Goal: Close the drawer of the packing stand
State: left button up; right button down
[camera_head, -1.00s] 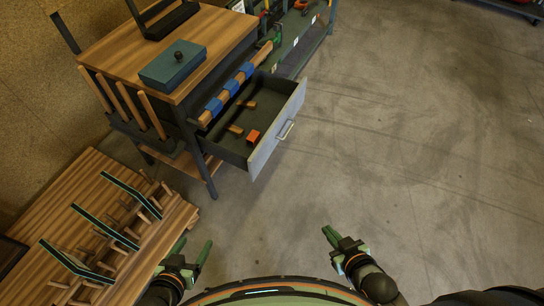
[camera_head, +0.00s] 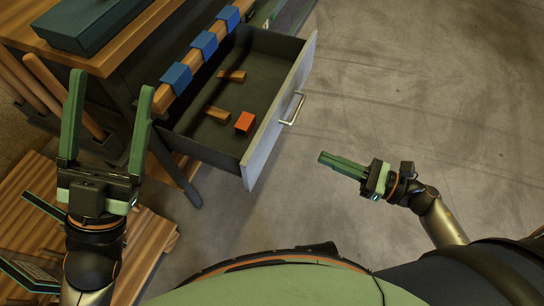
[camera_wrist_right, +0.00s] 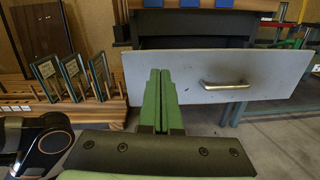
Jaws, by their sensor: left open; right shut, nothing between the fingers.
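The drawer (camera_head: 228,140) of the packing stand (camera_head: 118,55) is pulled out, its grey front panel (camera_head: 280,112) facing right. A silver handle (camera_head: 291,108) is on that panel. Two wooden pieces and an orange block (camera_head: 245,122) lie inside. My left gripper (camera_head: 108,120) is open and empty, in front of the stand's near side. My right gripper (camera_head: 322,157) is shut and empty, to the right of the panel and apart from it in the head view. In the right wrist view its shut fingers (camera_wrist_right: 159,100) overlap the left part of the panel (camera_wrist_right: 205,80), left of the handle (camera_wrist_right: 225,85).
A blue-green box (camera_head: 90,22) sits on the stand's top. Blue clips wrap a wooden rail (camera_head: 200,50) beside the drawer. A slatted wooden table (camera_head: 150,240) with framed panels stands at lower left. The floor (camera_head: 430,90) to the right is clear.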

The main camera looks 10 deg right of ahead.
jog(key=f+n, duration=0.1)
pick_arm(q)
jog(key=shift+s+d+f+m+h+b, duration=0.1)
jog(key=shift+s+f+m+h+b, duration=0.3)
jog(key=shift+h+b, duration=0.35)
pick_arm(e)
jog(key=g, duration=0.1)
send_near(260, 140)
jog(key=shift+n, duration=0.4)
jog(key=x, duration=0.7)
jog(key=shift+s, duration=0.1)
